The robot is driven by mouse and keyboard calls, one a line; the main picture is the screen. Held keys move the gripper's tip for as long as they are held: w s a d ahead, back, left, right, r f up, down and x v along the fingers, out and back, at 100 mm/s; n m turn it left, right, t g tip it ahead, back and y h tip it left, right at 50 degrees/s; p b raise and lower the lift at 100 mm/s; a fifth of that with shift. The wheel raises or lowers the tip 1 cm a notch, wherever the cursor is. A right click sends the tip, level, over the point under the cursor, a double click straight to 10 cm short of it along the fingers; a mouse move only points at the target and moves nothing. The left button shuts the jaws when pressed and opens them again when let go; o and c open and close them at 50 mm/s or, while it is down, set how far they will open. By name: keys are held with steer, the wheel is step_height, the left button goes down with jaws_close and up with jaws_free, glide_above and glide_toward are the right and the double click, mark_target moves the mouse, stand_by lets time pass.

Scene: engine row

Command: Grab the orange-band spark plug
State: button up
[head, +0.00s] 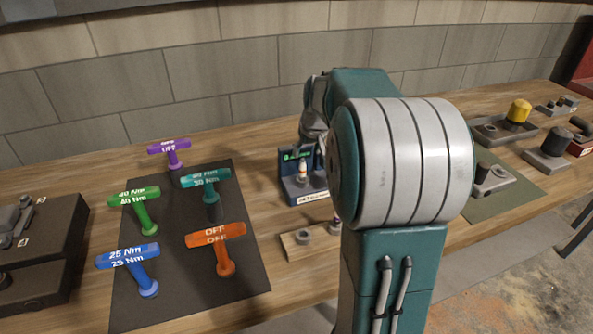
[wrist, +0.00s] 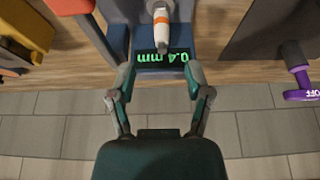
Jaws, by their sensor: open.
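The orange-band spark plug (head: 302,172) stands in a blue gauge stand (head: 287,168) on the bench, left of my arm. In the wrist view, the plug (wrist: 161,26) is white with an orange band near its top, at the upper middle. The stand's green display (wrist: 163,57) reads 0.4 mm. My gripper (wrist: 160,72) is open and empty. Its two fingers are spread on either side of the display, short of the plug in the picture. In the head view my own arm hides most of the gripper.
A wooden block (head: 297,247) with a socket sits in front of the stand; a part beside it is half hidden by my arm. Coloured T-handles, including an orange one (head: 221,244), stand on a dark mat (head: 185,297) at left. A tiled wall (head: 240,60) rises behind.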

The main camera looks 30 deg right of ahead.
mark_target(301, 169)
steer(key=x, duration=0.4)
steer(key=shift+s+d, duration=0.1)
steer(key=shift+d, duration=0.15)
steer(key=x, duration=0.2)
steer(key=a+x, duration=0.1)
steer(key=x, duration=0.2)
steer(key=shift+a, duration=0.1)
steer(key=shift+f, duration=0.25)
steer(key=shift+d, duration=0.3)
steer(key=shift+a, duration=0.1)
jaws_close()
